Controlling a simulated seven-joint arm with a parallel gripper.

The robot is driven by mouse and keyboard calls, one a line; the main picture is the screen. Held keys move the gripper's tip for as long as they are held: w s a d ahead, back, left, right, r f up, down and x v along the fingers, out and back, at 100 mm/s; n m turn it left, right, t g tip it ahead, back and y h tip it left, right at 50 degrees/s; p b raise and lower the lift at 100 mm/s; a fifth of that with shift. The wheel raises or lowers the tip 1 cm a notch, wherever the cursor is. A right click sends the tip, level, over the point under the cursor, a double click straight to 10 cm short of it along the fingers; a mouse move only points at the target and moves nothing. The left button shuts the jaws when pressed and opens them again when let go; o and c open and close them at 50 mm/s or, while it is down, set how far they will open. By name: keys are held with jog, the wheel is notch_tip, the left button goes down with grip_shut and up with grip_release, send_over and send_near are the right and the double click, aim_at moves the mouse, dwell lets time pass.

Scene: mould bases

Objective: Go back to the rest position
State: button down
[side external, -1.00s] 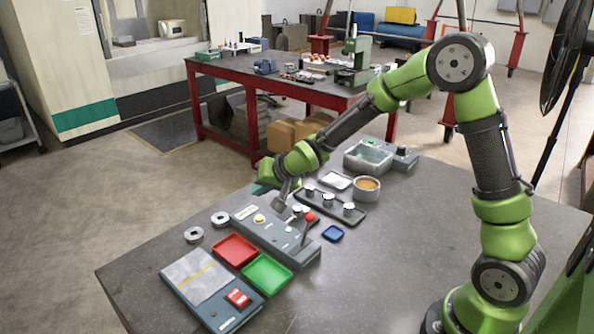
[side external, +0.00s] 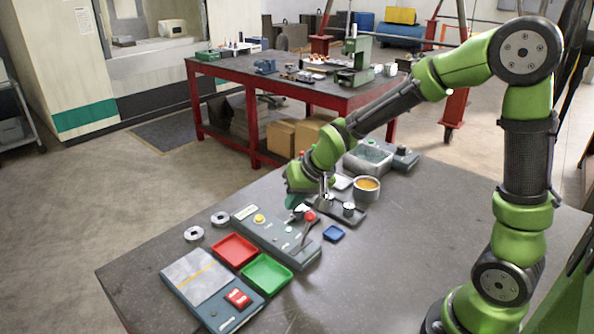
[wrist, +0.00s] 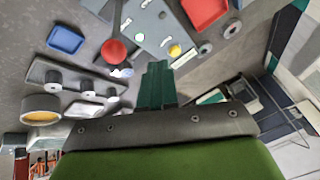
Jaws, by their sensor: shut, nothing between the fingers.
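The grey control panel (side external: 262,230) lies on the table with a yellow button and a red-knobbed lever (side external: 310,216). In the wrist view the red knob (wrist: 114,51) is left of the fingers and apart from them. The arm is bent, reaching out over the table.
A dark holder (side external: 360,217) carries metal cylinders near my gripper, with a cup (side external: 366,189) behind it. A red tray (side external: 234,251), a green tray (side external: 267,273) and a blue dish (side external: 333,233) lie nearer. The table's right front is clear.

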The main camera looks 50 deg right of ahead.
jog(key=s+a+r+n, duration=0.1)
jog(key=s+r, duration=0.5)
jog(key=s, duration=0.3)
jog(key=s+a+r+t+y, duration=0.1)
jog(key=s+r, duration=0.5)
jog(key=s, duration=0.3)
jog(key=shift+s+r+n, duration=0.15)
jog(key=shift+n, duration=0.25)
jog(key=shift+d, duration=0.1)
